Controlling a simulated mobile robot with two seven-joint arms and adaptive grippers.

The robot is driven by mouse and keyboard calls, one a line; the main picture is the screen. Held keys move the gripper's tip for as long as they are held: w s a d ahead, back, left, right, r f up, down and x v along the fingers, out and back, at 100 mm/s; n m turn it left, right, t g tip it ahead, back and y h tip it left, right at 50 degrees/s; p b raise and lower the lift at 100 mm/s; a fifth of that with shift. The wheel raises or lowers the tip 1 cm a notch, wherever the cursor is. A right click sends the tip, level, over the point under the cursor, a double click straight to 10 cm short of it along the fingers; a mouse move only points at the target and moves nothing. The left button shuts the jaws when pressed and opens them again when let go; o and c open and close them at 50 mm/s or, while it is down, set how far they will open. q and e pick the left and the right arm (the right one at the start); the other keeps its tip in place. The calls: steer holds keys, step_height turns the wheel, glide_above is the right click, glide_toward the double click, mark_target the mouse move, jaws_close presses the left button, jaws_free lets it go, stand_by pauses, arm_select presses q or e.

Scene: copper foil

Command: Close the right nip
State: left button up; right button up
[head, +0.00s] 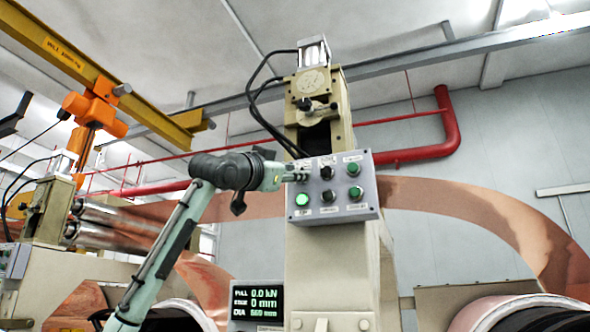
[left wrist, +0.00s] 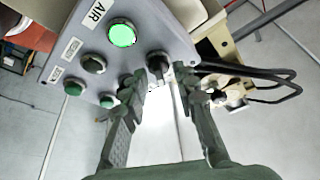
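A grey control box (head: 332,215) on the front of a cream machine column carries two rows of buttons and dark selector knobs. Its lower-left button (head: 302,199) glows green; in the left wrist view the lit button (left wrist: 121,34) is beside the label "AIR". My left gripper (head: 292,173) is at the box's upper-left corner. In the left wrist view my left gripper (left wrist: 160,77) is open, its fingertips either side of a black selector knob (left wrist: 158,65). A small gap shows at the right finger; contact at the left is unclear. My right gripper is not in view.
A display (head: 257,304) below the box reads 0.0 kN, 0 mm and 560 mm. Copper foil (head: 470,215) spans behind the column. A red pipe (head: 425,152) and black cables are close by. Rollers (head: 110,220) and an orange hoist (head: 95,110) stand left.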

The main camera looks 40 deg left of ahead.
arm_select(q)
steer(key=shift+w, duration=0.25)
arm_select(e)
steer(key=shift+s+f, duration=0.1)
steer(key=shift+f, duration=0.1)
arm_select(q)
jaws_close()
